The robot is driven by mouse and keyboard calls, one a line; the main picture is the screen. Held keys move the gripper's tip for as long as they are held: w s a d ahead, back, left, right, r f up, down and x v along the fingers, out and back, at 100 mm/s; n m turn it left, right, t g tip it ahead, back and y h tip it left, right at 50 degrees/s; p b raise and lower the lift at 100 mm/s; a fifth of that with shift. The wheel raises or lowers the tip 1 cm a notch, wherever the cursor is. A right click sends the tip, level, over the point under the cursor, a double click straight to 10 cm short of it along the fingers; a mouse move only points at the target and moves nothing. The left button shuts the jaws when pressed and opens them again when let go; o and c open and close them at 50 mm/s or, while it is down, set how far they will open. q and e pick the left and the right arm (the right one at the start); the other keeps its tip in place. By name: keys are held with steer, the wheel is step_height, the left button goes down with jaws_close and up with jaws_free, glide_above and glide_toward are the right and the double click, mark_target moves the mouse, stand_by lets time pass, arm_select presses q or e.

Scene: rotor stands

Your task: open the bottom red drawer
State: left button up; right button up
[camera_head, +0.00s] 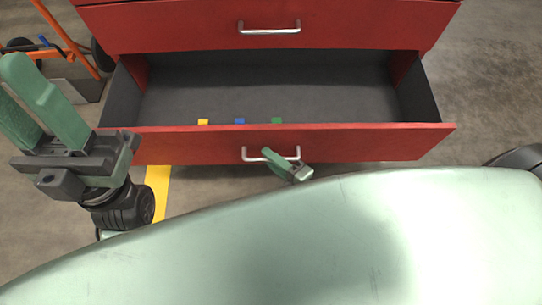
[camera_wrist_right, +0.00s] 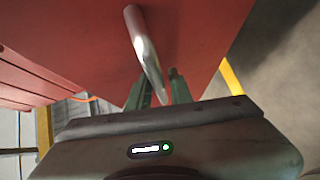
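The bottom red drawer (camera_head: 350,143) is pulled well out in the head view, and its dark inside shows. Its silver bar handle (camera_head: 251,156) is on the front panel; the bar also shows in the right wrist view (camera_wrist_right: 143,45). My right gripper (camera_head: 270,153) is at this handle. In the wrist view its green fingers (camera_wrist_right: 158,88) are close on both sides of the bar, shut on it. My left gripper (camera_head: 22,95) is at the left, away from the drawer, with its two green fingers apart and empty.
Yellow (camera_head: 203,122), blue (camera_head: 239,121) and green (camera_head: 277,121) pieces show inside the drawer, partly hidden by its front. A shut red drawer (camera_head: 200,27) with a handle is above. An orange hand truck (camera_head: 72,45) stands at the back left. Floor at the right (camera_head: 490,90) is clear.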

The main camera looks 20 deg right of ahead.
steer(key=p+v, duration=0.2)
steer(key=v, duration=0.5)
steer(key=shift+s+d, duration=0.15)
steer(key=shift+s, duration=0.2)
stand_by(0.4)
